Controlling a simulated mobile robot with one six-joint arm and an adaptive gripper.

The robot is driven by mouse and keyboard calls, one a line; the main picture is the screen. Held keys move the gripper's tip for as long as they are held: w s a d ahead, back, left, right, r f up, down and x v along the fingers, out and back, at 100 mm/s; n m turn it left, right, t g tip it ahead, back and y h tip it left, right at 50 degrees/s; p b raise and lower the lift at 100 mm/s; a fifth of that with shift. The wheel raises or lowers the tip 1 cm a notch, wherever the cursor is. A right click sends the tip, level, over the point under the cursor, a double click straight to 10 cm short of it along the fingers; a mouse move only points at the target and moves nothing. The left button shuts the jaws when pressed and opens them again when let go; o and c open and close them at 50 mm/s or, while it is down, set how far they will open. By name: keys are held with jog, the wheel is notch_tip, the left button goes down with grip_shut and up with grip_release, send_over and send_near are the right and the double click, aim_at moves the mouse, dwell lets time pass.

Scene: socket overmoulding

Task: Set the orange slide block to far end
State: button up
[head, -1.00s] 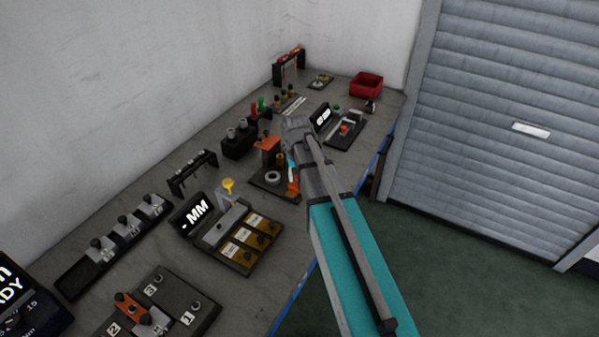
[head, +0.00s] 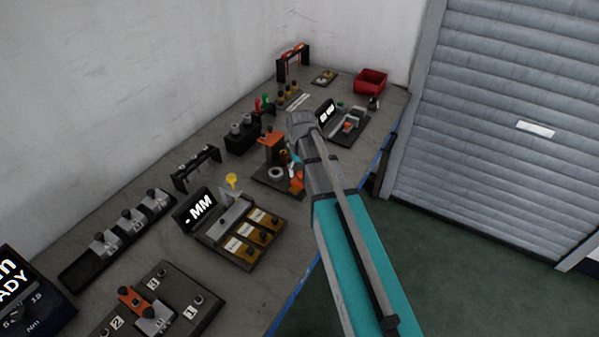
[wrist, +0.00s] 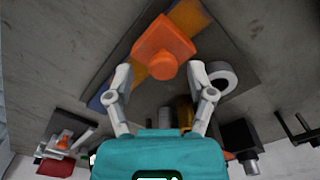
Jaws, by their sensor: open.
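An orange block (head: 348,126) sits on a dark fixture (head: 340,138) with a grey track, beside a small display, toward the far end of the bench. It also shows small at the lower left of the wrist view (wrist: 63,141). My gripper (wrist: 160,72) is open, with its two pale fingers apart and nothing held. In the wrist view, the near end of a larger orange part (wrist: 163,47) lies between or beyond the fingertips; contact cannot be told. In the head view my arm hides most of the gripper, above a nearer fixture.
The nearer fixture has an orange-topped post (head: 272,138) and a grey ring (head: 276,174). A black twin-cylinder holder (head: 240,138) stands left of it. A red bin (head: 370,80) stands at the far right. A display panel with gold blocks (head: 240,230) lies nearer.

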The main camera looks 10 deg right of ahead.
jog(key=w+d, duration=1)
jog(key=shift+w+d, duration=0.15)
jog(key=shift+w, duration=0.15)
jog(key=shift+r+p, duration=0.85)
jog(key=shift+p, duration=0.05)
notch_tip(320, 180, up, 12)
jog(key=p, duration=1.2)
jog(key=shift+s, duration=0.1)
jog(key=s+a, duration=0.6)
jog(key=s, duration=0.7)
jog(key=s+a, duration=0.6)
jog(key=s, duration=0.6)
jog(key=shift+s+a, duration=0.15)
jog(key=shift+s, duration=0.25)
dwell(1.1)
